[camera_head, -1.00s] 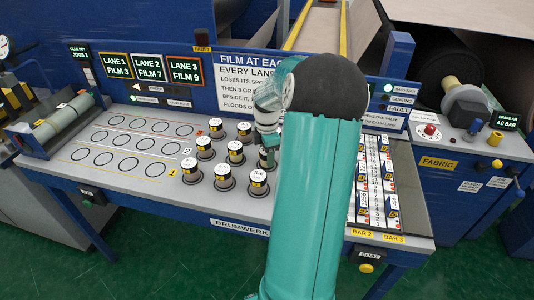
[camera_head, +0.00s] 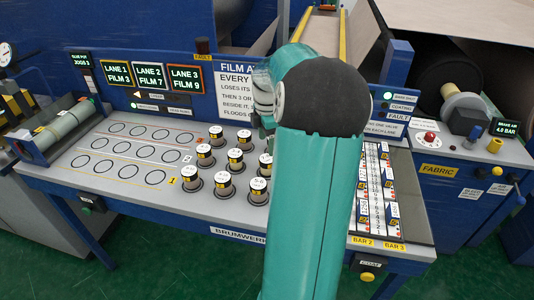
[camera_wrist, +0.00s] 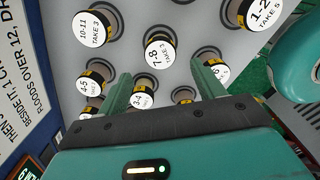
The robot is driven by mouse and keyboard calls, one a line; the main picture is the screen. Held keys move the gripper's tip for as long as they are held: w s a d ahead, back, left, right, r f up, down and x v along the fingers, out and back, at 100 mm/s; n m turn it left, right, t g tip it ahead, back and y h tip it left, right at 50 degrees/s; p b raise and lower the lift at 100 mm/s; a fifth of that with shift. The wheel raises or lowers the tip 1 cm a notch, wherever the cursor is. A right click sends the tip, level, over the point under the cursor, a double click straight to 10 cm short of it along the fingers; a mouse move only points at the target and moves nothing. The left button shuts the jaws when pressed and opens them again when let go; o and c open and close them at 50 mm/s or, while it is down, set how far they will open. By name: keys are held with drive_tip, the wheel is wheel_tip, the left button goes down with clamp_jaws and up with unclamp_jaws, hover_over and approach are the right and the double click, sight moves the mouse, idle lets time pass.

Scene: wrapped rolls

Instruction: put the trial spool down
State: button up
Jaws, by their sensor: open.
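Several white-topped spools with black and yellow bands stand upright in dark holders on the grey bench (camera_head: 130,190). Nothing legible marks one as the trial spool. My gripper (camera_wrist: 162,76) is open and empty; in the head view it is partly hidden by my arm, above the right-hand spools. In the wrist view the "7-8 TAKE 3" spool (camera_wrist: 160,50) shows beyond the gap between the fingertips, standing apart from them. The "10-11 TAKE 5" spool (camera_wrist: 90,28) and "1-2" spool (camera_wrist: 260,12) stand to either side. A right-hand spool (camera_head: 265,160) stands below my gripper.
Rows of empty marked circles (camera_head: 135,155) fill the bench's left half. Lane screens (camera_head: 150,74) and a partly covered sign (camera_head: 236,85) stand along the back. A rack of labelled strips (camera_head: 374,195) lies right of my arm.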

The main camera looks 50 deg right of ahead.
sight(267, 159)
drive_tip(key=w+a+r+m+t+h, duration=0.1)
drive_tip(key=a+r+m, duration=0.3)
drive_tip(key=a, duration=0.8)
drive_tip(key=w+a+r+m+t+h, duration=0.1)
drive_tip(key=a+r, duration=0.5)
drive_tip(key=a, duration=0.6)
drive_tip(key=s+a+m+t+y, duration=0.1)
drive_tip(key=s+a+m, duration=0.2)
drive_tip(key=a, duration=0.5)
drive_tip(key=s+a+f+m+t+y, duration=0.1)
drive_tip(key=s+a+m+t, duration=0.1)
drive_tip(key=s+a, duration=0.4)
drive_tip(key=a+m, duration=0.1)
drive_tip(key=a, duration=0.2)
drive_tip(key=shift+s+a+f+t, duration=0.15)
drive_tip(key=shift+s+a+t, duration=0.05)
drive_tip(key=shift+s+t, duration=0.1)
